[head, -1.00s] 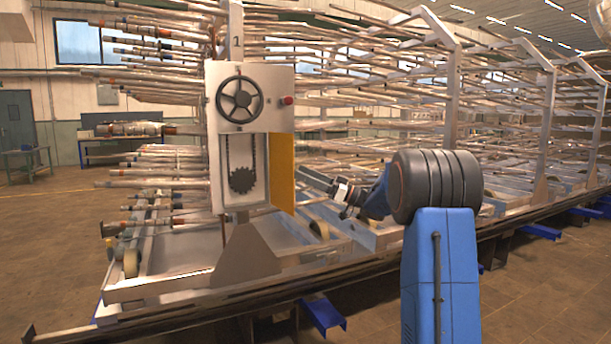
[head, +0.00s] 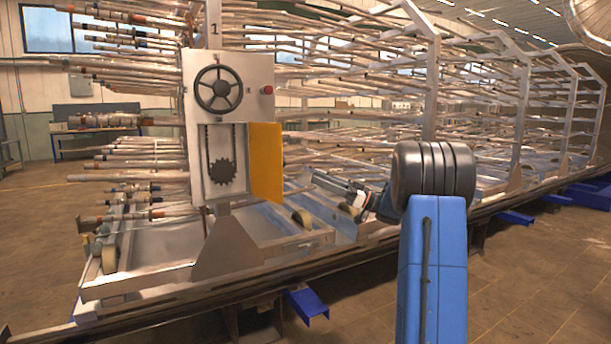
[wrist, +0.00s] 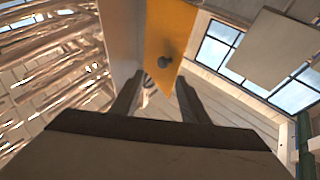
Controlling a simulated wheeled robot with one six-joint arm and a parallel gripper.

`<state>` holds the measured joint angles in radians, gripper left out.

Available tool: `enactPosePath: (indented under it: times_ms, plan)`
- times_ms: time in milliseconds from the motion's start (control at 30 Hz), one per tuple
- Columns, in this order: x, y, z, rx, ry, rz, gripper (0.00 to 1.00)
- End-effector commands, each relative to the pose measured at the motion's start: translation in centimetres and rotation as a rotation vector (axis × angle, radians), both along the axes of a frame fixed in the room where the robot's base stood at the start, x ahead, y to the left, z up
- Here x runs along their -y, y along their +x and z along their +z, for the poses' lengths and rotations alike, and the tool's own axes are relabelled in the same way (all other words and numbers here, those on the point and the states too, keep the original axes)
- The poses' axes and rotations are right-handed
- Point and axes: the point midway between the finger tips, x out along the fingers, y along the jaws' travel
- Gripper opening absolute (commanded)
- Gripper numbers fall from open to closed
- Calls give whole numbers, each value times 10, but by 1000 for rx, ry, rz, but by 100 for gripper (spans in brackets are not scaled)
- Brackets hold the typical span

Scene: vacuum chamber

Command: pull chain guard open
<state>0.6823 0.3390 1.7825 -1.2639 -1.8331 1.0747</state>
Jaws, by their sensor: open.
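The chain guard (head: 266,163) is a yellow hinged panel on the right side of the grey drive box (head: 192,126). It stands swung out, so the chain and sprocket (head: 221,170) show in the box's opening. In the wrist view the yellow guard (wrist: 170,35) has a dark round knob (wrist: 165,62) near its lower edge. My gripper (head: 318,176) is to the right of the guard, apart from it in the head view. In the wrist view its two fingers (wrist: 158,95) are spread, with the knob beyond and between their tips and nothing held.
A black handwheel (head: 219,90) and a red button (head: 267,90) are on the box above the guard. Racks of long tubes (head: 360,100) stretch behind my arm. A wheeled frame and rail (head: 150,310) run along the floor. Open floor (head: 540,270) lies at the lower right.

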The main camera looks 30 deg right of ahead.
Motion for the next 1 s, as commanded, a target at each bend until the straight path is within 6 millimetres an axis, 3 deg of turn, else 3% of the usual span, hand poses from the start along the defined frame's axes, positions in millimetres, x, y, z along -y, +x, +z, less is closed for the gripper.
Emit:
enactPosePath:
  times_ms: [300,1000]
  plan:
    - [32,-22,-15,2,0,-1,41]
    - [34,-25,-16,3,-1,-3,41]
